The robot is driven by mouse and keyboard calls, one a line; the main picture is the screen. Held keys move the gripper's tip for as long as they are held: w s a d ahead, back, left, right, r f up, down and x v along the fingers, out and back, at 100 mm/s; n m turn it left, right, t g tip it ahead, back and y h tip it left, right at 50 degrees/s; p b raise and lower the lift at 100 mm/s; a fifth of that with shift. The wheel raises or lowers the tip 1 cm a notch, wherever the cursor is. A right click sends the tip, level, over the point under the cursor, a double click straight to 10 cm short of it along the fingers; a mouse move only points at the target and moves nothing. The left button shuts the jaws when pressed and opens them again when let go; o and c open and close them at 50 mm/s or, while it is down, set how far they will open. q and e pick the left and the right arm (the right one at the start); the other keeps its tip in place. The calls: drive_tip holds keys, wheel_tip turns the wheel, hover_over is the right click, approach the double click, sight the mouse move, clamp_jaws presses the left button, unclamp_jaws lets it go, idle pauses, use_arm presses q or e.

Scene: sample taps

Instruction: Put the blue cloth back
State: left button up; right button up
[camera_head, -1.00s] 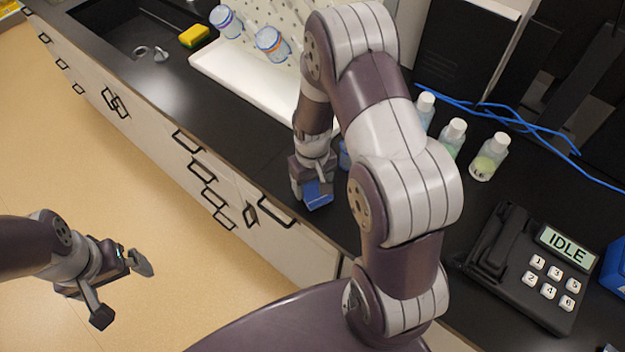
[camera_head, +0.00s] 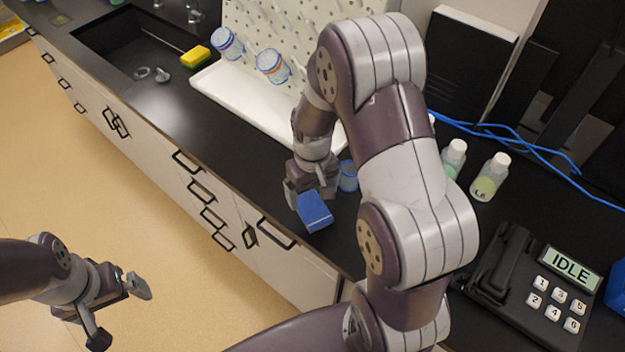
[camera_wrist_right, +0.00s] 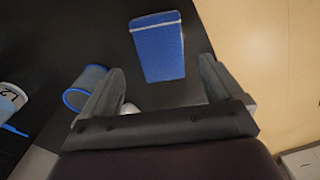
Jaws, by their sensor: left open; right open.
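The blue cloth (camera_head: 315,212) is a small folded block near the front edge of the dark counter. It also shows in the right wrist view (camera_wrist_right: 158,50), ahead of and between the fingers. My right gripper (camera_head: 308,195) is open beside the cloth, with a clear gap between its fingers; in the right wrist view (camera_wrist_right: 160,88) neither finger grips the cloth. My left gripper (camera_head: 122,310) is open and empty over the floor, away from the counter.
A blue-rimmed container (camera_head: 348,177) stands beside the right gripper. A white drying rack tray (camera_head: 245,100) with jars is behind, near a yellow sponge (camera_head: 196,57) and sink. Bottles (camera_head: 490,177) and a phone-like device (camera_head: 535,285) stand to the right.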

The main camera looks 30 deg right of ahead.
sight(312, 210)
wheel_tip(312, 210, up, 6)
drive_tip(key=s+a+t, duration=0.1)
drive_tip(key=s+a, duration=0.4)
drive_tip(key=s, duration=0.3)
drive_tip(key=shift+s+a+r, duration=0.2)
drive_tip(key=shift+s+r, duration=0.15)
drive_tip(key=shift+s, duration=0.05)
drive_tip(key=shift+s, duration=0.1)
idle(0.3)
